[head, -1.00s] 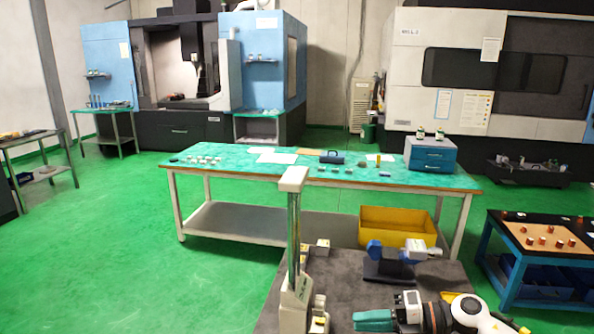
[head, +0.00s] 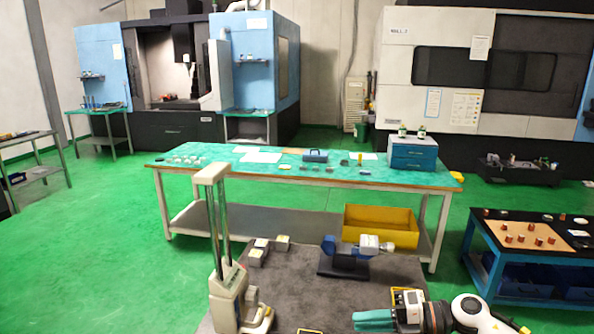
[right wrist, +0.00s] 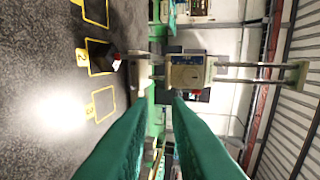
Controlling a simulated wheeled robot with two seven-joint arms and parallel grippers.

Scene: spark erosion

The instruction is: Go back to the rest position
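My right gripper (head: 358,321) is low in the head view, over the near right part of a dark grey bench top (head: 300,290). Its green fingers point left. In the right wrist view the same gripper (right wrist: 155,108) has its two fingers apart, with nothing held between them. My left gripper is in neither view.
On the grey top stand a tall pale column stand (head: 218,250), a blue instrument on a dark base (head: 345,260) and small pale blocks (head: 283,240). Yellow marked squares (right wrist: 103,104) show in the wrist view. A green-topped table (head: 230,172) and yellow bin (head: 380,228) lie beyond.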

